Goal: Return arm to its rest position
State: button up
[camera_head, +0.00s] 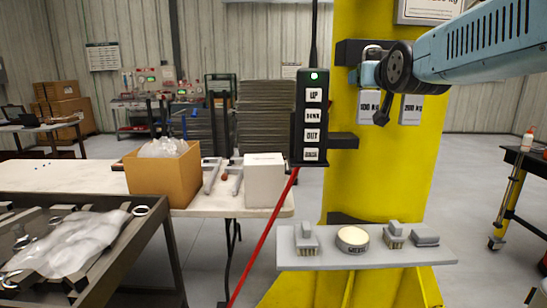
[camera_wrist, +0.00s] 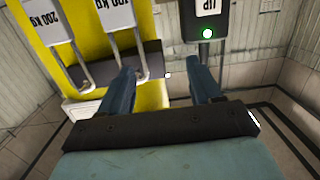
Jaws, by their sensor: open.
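My arm reaches in from the upper right in the head view, pale blue with dark joints. My gripper (camera_head: 382,113) is in front of the yellow column (camera_head: 375,170), beside the hanging 100 kg tag (camera_head: 369,106). In the wrist view my gripper (camera_wrist: 160,82) has its two blue fingers spread apart, with nothing seen between them. The 200 kg tag (camera_head: 411,109) hangs to the right of the 100 kg tag. A black pendant controller (camera_head: 311,117) with labelled buttons and a green light stands left of my gripper. It also shows in the wrist view (camera_wrist: 207,17).
A grey shelf (camera_head: 290,261) with small blocks and a round dial juts from the column below. A white table (camera_head: 80,177) bears a cardboard box (camera_head: 155,178) and a white box (camera_head: 264,183). A dark tray table (camera_head: 115,255) is front left. A workbench (camera_head: 525,172) stands right.

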jog(key=s+d+f+g, duration=0.1)
jog(key=s+f+g, duration=1)
jog(key=s+f, duration=1.1)
jog(key=shift+s+d+f, duration=0.2)
jog(key=shift+s, duration=0.75)
